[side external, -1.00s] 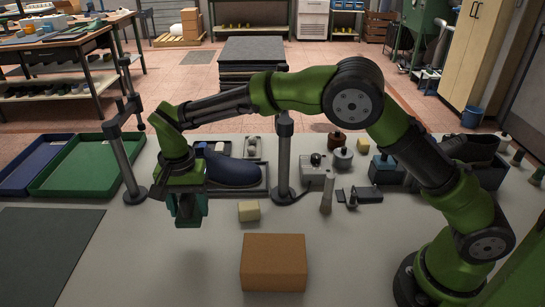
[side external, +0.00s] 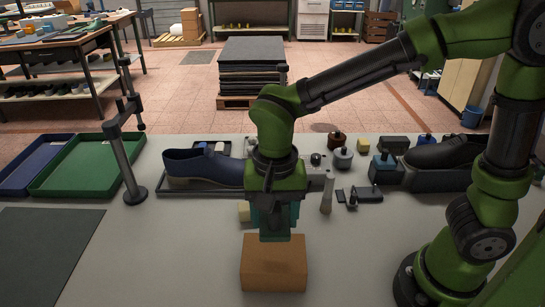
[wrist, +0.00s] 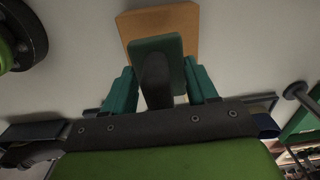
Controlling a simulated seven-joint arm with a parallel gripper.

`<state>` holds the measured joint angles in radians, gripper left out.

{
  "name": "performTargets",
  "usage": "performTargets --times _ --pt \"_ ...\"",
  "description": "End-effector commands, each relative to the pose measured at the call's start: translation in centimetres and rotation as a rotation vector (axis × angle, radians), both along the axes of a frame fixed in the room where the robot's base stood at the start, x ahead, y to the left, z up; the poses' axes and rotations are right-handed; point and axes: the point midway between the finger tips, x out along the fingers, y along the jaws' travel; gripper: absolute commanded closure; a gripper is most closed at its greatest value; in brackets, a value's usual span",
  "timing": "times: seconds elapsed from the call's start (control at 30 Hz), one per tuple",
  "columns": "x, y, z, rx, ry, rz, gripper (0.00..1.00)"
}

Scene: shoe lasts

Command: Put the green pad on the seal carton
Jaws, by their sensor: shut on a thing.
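The seal carton (side external: 273,272) is a brown box on the grey table, at the front middle in the side view. Its orange-brown top shows at the top of the wrist view (wrist: 190,20). My gripper (side external: 273,222) points down over the carton's back part. Its teal fingers are shut on the green pad (wrist: 172,44), a dark green slab with a dark upright part between the fingers. In the wrist view the pad overlaps the carton's top. The pad (side external: 274,238) is low at the carton's back edge in the side view; I cannot tell whether they touch.
A cream block (side external: 244,211) stands just behind the carton, partly hidden by my gripper. A blue shoe (side external: 203,168) on a tray and a grey pestle-like post (side external: 326,195) stand further back. A green tray (side external: 85,168) is at left.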

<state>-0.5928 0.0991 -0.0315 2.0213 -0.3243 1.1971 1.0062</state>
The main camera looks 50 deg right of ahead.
Motion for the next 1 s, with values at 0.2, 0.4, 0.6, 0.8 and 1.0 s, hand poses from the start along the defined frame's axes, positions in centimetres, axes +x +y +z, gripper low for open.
performTargets --times 0.2,0.4,0.6,0.8,1.0 --pt "0.0 0.0 -3.2 -0.004 0.004 -0.010 0.74" --pt "0.0 -0.1 -5.8 -0.004 0.006 -0.011 0.74" --pt "0.1 0.0 -7.6 -0.001 0.001 -0.010 0.74" --pt "0.1 0.0 -7.5 -0.001 0.001 -0.010 0.74" --pt "0.1 0.0 -7.9 -0.001 0.001 -0.011 0.36"
